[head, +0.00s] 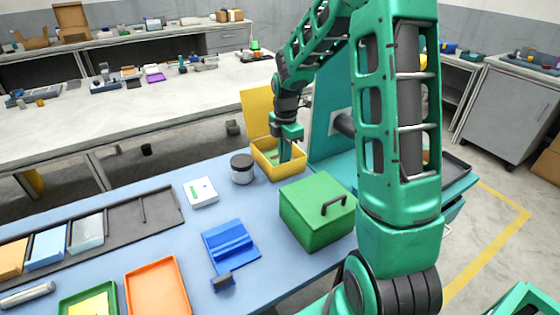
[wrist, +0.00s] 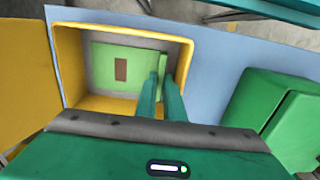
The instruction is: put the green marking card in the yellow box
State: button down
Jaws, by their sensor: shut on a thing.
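The yellow box (head: 291,171) stands on the blue bench top with its lid (head: 257,110) raised; it also shows in the wrist view (wrist: 62,62). My gripper (head: 285,156) points down into the box. In the wrist view its fingers (wrist: 162,88) are shut on the raised edge of the green marking card (wrist: 104,72). The card has a brown patch and lies within the box walls, over the grey floor. I cannot tell whether it touches the floor. In the head view, only a little green shows inside the box.
A green box (head: 310,208) with a black handle stands close to the right of the yellow box. A dark-lidded jar (head: 242,169) is close to its left. A white device (head: 201,192), a blue holder (head: 231,243) and an orange tray (head: 156,289) lie nearer on the bench.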

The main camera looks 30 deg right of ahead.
jog(key=shift+f, duration=0.1)
jog(key=c, duration=2.2)
grip_release()
jog(key=shift+o, duration=0.2)
notch_tip(320, 180, up, 12)
jog(key=shift+r, duration=0.2)
